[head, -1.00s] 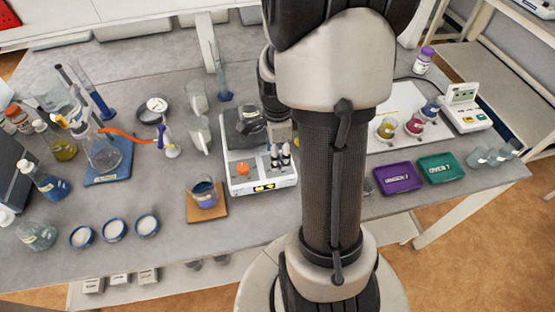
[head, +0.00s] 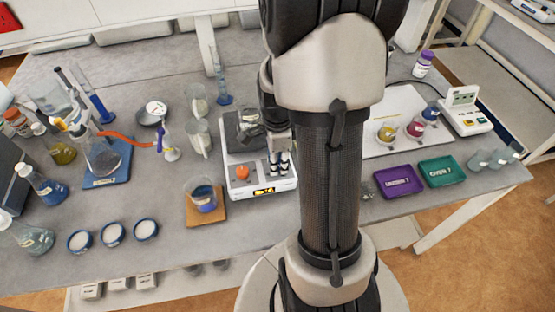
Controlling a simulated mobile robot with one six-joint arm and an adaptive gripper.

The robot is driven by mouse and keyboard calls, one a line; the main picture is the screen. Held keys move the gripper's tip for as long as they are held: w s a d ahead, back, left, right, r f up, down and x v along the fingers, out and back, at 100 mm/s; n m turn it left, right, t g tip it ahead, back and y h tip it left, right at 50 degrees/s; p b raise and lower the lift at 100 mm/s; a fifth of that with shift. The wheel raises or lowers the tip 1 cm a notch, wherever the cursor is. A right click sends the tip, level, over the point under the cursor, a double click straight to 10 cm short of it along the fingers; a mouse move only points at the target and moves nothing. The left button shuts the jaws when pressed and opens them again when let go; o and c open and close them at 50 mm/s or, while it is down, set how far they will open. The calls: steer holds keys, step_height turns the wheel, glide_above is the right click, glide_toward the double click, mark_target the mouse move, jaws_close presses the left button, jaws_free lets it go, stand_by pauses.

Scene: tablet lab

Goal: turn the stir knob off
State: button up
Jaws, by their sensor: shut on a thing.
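The white stirrer hotplate (head: 234,186) stands near the front middle of the bench in the head view. An orange knob (head: 242,172) is on the left of its front panel, with a lit display (head: 263,190) below. My gripper (head: 280,166) points down at the right side of the panel. Its fingers are close together and shut on the stir knob there, which they hide. The knob's angle cannot be seen. A glass beaker (head: 247,119) sits on the plate, partly behind my gripper.
A blue-liquid beaker (head: 203,197) stands on a wooden tile just left of the hotplate. A purple tray (head: 399,181) and a green tray (head: 441,170) lie to the right. Three white-filled dishes (head: 112,233) stand at the front left. My arm hides the bench right of the hotplate.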

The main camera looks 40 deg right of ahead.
steer(key=c, duration=0.3)
steer(key=shift+c, duration=0.2)
